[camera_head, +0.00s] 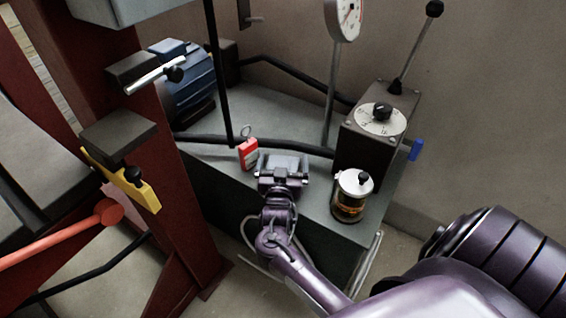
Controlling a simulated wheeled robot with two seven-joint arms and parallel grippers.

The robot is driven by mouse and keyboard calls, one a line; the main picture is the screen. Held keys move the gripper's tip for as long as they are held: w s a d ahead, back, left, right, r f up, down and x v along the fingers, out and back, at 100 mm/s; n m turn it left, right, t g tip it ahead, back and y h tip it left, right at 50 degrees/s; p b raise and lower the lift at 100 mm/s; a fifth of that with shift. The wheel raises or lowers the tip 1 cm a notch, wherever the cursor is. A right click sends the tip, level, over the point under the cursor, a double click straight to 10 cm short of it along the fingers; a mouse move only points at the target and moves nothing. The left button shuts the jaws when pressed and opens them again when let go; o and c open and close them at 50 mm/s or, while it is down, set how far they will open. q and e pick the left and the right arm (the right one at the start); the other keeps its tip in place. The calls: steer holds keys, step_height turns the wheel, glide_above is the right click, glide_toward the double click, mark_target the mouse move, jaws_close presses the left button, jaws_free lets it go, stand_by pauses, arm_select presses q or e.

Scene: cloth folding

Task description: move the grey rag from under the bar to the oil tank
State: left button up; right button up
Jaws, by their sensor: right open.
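The oil tank (312,212) is a grey-green box with a flat top in the middle of the head view. My right gripper (285,165) is over the near part of its top, with its jaws open. A small light grey patch shows at the fingers. It may be the grey rag, but I cannot tell it from the gripper's own parts. I cannot tell whether the fingers touch the tank top. My left gripper is not in view.
A red padlock-like tag (248,153) is left of the gripper. A glass jar with amber liquid (350,198) and a dark control box with a dial (366,150) stand to the right. A dark red frame (185,215) with a yellow bracket (143,191) is at left.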

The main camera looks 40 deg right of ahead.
steer(key=p+v, duration=0.1)
steer(key=v, duration=0.9)
steer(key=shift+s+a+r+p, duration=0.1)
steer(key=shift+s+a+p, duration=0.1)
steer(key=shift+p, duration=0.1)
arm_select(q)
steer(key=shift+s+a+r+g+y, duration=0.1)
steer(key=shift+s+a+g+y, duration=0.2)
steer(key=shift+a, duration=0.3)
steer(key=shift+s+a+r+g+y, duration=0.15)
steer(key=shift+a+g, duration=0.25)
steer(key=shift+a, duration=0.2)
arm_select(e)
steer(key=shift+s+a, duration=0.45)
steer(key=shift+s, duration=0.1)
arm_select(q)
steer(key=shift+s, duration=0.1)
